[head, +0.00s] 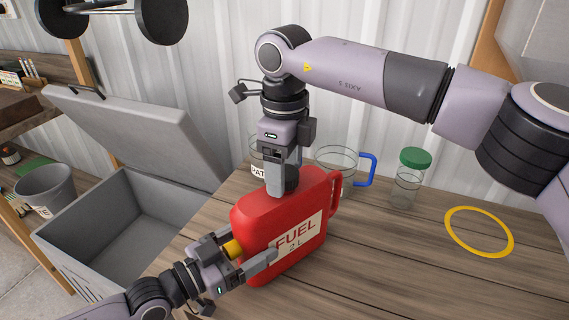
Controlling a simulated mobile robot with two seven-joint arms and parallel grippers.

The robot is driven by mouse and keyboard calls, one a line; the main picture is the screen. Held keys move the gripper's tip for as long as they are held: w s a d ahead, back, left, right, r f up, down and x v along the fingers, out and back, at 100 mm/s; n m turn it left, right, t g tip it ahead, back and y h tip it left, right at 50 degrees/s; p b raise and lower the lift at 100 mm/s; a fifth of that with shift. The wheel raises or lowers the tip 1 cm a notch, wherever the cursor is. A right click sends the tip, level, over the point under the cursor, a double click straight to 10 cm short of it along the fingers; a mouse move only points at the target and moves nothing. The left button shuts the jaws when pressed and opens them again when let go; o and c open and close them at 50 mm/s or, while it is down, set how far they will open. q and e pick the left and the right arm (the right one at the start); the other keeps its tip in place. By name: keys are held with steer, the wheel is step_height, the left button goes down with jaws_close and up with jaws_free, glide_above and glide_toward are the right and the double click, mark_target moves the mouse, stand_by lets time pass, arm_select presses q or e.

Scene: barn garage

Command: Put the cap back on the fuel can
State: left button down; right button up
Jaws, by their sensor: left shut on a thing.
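The red fuel can (305,197) stands on the wooden table with its FUEL 2L label facing forward. My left gripper (250,252) is shut on the can's lower left side; one finger lies across the front face and the other is mostly hidden. A small yellow piece (233,248) shows between its palm and the can. My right gripper (284,182) points down at the can's top. The fingers hide the neck, so whether the cap is seated cannot be told.
Behind the can stand a clear jug with a blue handle (367,170), another clear container (262,150) and a jar with a green lid (415,158). A yellow ring (479,231) lies on the table (400,270) at right. A grey open bin (110,235) is at left.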

steer(key=c, duration=0.9)
steer(key=shift+o, duration=0.2)
steer(key=o, duration=1.2)
steer(key=shift+o, duration=0.2)
step_height(320, 180, up, 12)
arm_select(q)
jaws_free()
